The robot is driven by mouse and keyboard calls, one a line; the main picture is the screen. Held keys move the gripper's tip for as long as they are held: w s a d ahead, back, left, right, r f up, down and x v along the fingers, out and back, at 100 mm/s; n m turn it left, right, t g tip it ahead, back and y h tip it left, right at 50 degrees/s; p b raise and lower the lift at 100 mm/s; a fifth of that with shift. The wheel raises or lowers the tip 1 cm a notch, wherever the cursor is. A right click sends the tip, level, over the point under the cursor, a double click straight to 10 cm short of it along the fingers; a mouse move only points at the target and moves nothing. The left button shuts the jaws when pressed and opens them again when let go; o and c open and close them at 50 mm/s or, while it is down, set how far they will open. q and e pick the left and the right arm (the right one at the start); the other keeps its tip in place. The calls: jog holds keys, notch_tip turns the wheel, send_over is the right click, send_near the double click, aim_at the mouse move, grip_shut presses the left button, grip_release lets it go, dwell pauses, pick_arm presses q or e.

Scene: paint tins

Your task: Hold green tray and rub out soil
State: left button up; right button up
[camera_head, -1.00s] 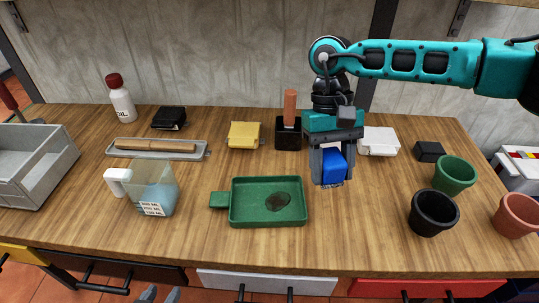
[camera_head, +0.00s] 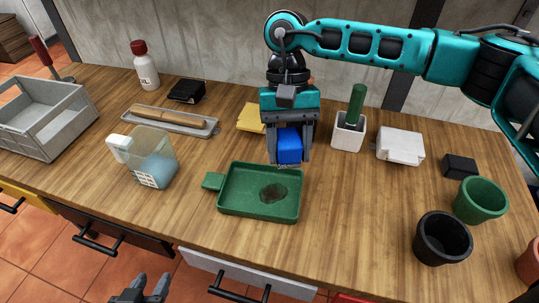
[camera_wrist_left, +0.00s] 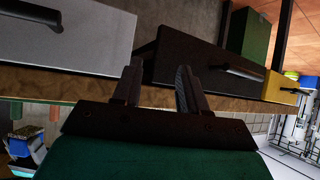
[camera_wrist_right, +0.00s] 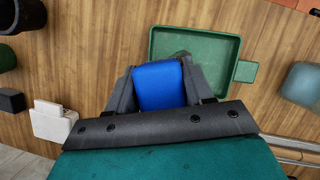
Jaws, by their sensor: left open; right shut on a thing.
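The green tray (camera_head: 228,204) lies on the wooden table, with its short handle at the left. A dark brown patch of soil (camera_head: 273,192) is on its floor. My right gripper (camera_head: 289,155) is shut on a blue block (camera_head: 289,146) with a pale lower edge. It holds the block just behind the tray's far rim; the block also shows in the right wrist view (camera_wrist_right: 158,86). My left gripper (camera_head: 147,292) is open and empty, low in front of the table's drawers; its fingers show apart in the left wrist view (camera_wrist_left: 157,90).
A clear jug (camera_head: 153,160) with blue liquid stands left of the tray. A white holder (camera_head: 348,133) with a green handle and a white box (camera_head: 400,146) stand behind right. Black (camera_head: 442,238) and green pots (camera_head: 481,200) are at the right. Table around the tray's front is clear.

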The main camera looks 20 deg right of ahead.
pick_arm(q)
jog(key=shift+w+d+r+b, duration=0.1)
jog(key=shift+w+d+b, duration=0.3)
jog(key=shift+b, duration=0.3)
pick_arm(e)
jog(key=a+m+y, duration=0.1)
jog(key=m, duration=0.1)
jog(key=a+f+m, duration=0.1)
jog(key=a+m, duration=0.1)
jog(key=shift+w+a+f+y, duration=0.15)
jog(key=shift+f+y, duration=0.05)
jog(key=shift+y, duration=0.2)
pick_arm(q)
jog(key=shift+s, duration=0.1)
